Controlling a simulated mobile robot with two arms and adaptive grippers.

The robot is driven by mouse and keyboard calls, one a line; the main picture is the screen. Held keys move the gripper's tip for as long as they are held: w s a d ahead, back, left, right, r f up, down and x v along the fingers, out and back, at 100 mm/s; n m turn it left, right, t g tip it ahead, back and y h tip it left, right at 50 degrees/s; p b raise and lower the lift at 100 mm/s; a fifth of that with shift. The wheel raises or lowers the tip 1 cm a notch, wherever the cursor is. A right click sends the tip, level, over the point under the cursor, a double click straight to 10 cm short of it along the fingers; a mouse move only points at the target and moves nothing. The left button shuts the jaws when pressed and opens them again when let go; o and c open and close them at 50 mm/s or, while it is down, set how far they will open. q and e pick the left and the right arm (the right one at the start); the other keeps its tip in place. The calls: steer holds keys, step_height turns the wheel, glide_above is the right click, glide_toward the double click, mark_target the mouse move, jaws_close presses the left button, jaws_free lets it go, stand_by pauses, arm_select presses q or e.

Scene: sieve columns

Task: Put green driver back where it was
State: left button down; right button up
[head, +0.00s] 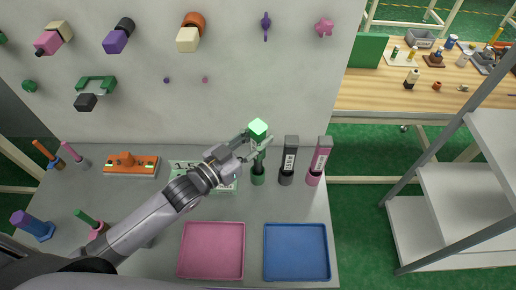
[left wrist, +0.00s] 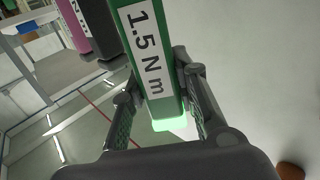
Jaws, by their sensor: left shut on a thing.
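The green driver (left wrist: 150,62) carries a "1.5 N m" label, and its bright green end shows in the head view (head: 257,129). My left gripper (head: 256,146) is shut on it, with one finger on each side in the left wrist view. The driver is about upright over a dark green holder (head: 258,178); I cannot tell whether its lower end sits in it. A black driver (head: 290,158) and a pink driver (head: 320,158) stand upright to the right, with tops lower than the green one's. My right gripper is out of view.
A pink tray (head: 211,276) and a blue tray (head: 296,276) lie at the front of the grey table. A panel with coloured pegs (head: 230,110) stands behind. An orange tool (head: 130,163) and several upright pieces are at left. A shelf (head: 465,200) stands at right.

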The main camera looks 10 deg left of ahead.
arm_select(q)
steer(key=shift+f, duration=0.7)
step_height(320, 180, down, 4)
steer(key=shift+r, duration=0.2)
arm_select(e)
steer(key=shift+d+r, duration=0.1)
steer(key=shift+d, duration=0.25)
arm_select(q)
steer(key=shift+f, duration=0.15)
steer(key=c, duration=1.3)
jaws_free()
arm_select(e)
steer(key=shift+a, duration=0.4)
